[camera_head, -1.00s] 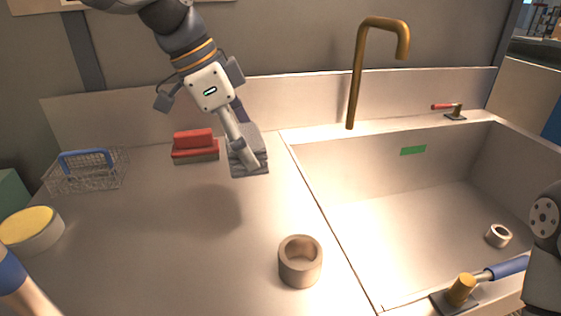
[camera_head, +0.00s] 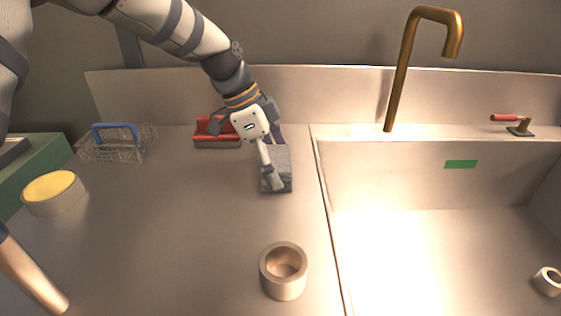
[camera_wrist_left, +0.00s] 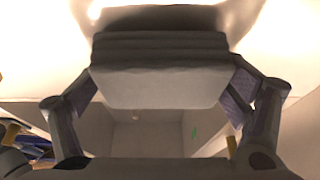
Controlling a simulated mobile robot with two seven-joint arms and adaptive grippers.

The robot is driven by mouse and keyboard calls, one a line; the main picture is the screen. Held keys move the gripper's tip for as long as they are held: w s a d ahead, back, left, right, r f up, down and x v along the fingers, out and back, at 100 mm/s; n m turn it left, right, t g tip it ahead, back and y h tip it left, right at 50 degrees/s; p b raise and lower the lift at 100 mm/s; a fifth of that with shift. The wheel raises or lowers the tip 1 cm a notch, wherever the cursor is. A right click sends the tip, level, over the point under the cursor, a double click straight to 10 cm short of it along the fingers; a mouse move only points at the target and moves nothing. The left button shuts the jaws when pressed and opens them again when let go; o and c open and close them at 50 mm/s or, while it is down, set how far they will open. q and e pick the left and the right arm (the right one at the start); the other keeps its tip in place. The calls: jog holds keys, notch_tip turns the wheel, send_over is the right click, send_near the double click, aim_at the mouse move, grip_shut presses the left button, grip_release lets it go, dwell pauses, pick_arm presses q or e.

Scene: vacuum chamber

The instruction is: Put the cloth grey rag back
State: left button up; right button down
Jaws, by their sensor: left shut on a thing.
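The grey cloth rag (camera_head: 277,168) is a folded, layered block at the back of the counter, left of the sink. My left gripper (camera_head: 270,172) is shut on it. In the left wrist view the rag (camera_wrist_left: 160,72) sits between the two fingers of the left gripper (camera_wrist_left: 160,95), which press on its sides. Whether the rag touches the counter is hard to tell. My right gripper is not in view.
A red-topped block (camera_head: 215,133) stands just left of the rag. A wire basket (camera_head: 118,150), a yellow-topped round tub (camera_head: 53,192) and a brown cup (camera_head: 283,272) are on the counter. The sink (camera_head: 430,185) with a brass faucet (camera_head: 402,70) lies right.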

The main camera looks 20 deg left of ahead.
pick_arm(q)
jog(key=shift+a+f, duration=0.1)
jog(key=shift+a, duration=0.1)
jog(key=o, duration=0.8)
jog(key=shift+w, duration=0.1)
jog(key=shift+o, duration=0.2)
jog(key=shift+d, duration=0.15)
jog(key=v, duration=1.2)
